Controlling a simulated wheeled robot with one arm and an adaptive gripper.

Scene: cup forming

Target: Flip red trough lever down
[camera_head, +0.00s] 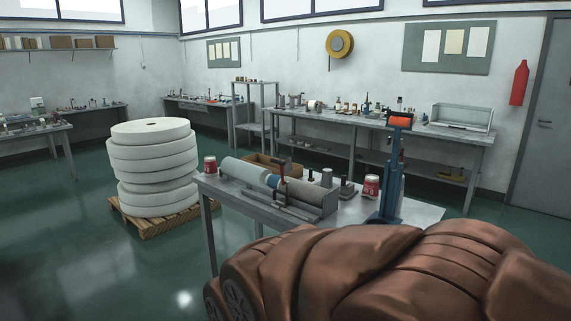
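A grey metal machine with a long roll (244,171) lies on the near table (235,196), in the middle of the view. A grey trough (318,204) runs along its right part. A small dark red lever (282,170) stands roughly upright beside a blue part (272,181) of the machine. It is small in the view, so its exact angle and joint are hard to tell. My gripper is not in view, so its place relative to the lever and its state do not show.
Red-and-white cans (210,166) (371,188) and a wooden box (262,160) are on the near table. A tall blue stand with an orange top (401,122) rises at its right. White rolls (151,160) are stacked on a pallet (160,224) at left. Green floor (75,260) is clear at front left.

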